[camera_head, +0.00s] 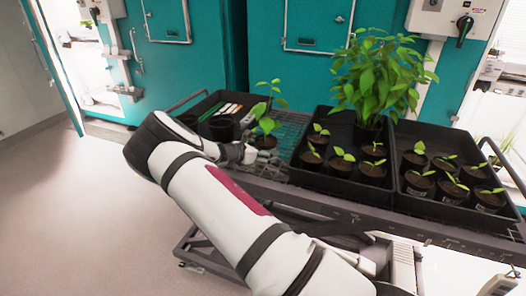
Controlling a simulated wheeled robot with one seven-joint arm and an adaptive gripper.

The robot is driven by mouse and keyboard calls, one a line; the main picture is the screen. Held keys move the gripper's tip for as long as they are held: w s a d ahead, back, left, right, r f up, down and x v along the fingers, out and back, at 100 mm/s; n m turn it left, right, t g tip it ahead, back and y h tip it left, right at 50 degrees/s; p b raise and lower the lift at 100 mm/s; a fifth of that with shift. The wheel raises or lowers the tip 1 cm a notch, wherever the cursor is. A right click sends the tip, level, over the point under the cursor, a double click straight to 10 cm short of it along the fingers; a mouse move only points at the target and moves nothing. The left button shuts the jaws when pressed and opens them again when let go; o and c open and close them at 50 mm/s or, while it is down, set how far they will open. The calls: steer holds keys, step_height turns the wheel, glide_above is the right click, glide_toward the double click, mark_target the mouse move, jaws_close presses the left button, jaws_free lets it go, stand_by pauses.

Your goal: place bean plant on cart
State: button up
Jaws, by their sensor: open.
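A young plant (267,122) with several green leaves, which looks like the bean plant, stands upright in a small dark pot on the cart (292,130). It is on or close to the mesh top, between the left tray and the middle tray. My gripper (254,155) is open, low beside the front left of the pot. My wrist and the gripper's small size here hide the fingers' exact gap and whether they touch the pot.
The left black tray (187,105) holds dark pots and white labels. The middle tray (330,185) holds seedlings and a large bushy plant (375,80); the right tray (445,208) holds more seedlings. Teal growth chambers (190,65) stand behind. Floor (70,200) at left is clear.

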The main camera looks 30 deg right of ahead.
steer(key=v, duration=1.1)
steer(key=shift+s+a+r+b, duration=0.1)
steer(key=shift+a+r+b, duration=0.1)
steer(key=shift+a+b, duration=0.15)
steer(key=s+a+r+m+g+y, duration=0.3)
steer(key=s+r+m+y, duration=0.5)
steer(key=s+r+m, duration=0.8)
steer(key=s+a+r+m+t+y, duration=0.1)
steer(key=s+a+r, duration=0.1)
steer(key=s, duration=0.6)
steer(key=s+a+r+m+t+y, duration=0.2)
steer(key=s+a+r, duration=0.1)
steer(key=s+a, duration=0.2)
steer(key=s+a+r+m+t+y, duration=0.1)
steer(key=s+a+r+y, duration=0.1)
steer(key=s, duration=0.8)
steer(key=shift+s+a+r+m, duration=0.35)
steer(key=shift+a+r, duration=0.25)
steer(key=shift+a, duration=0.25)
steer(key=shift+c, duration=0.3)
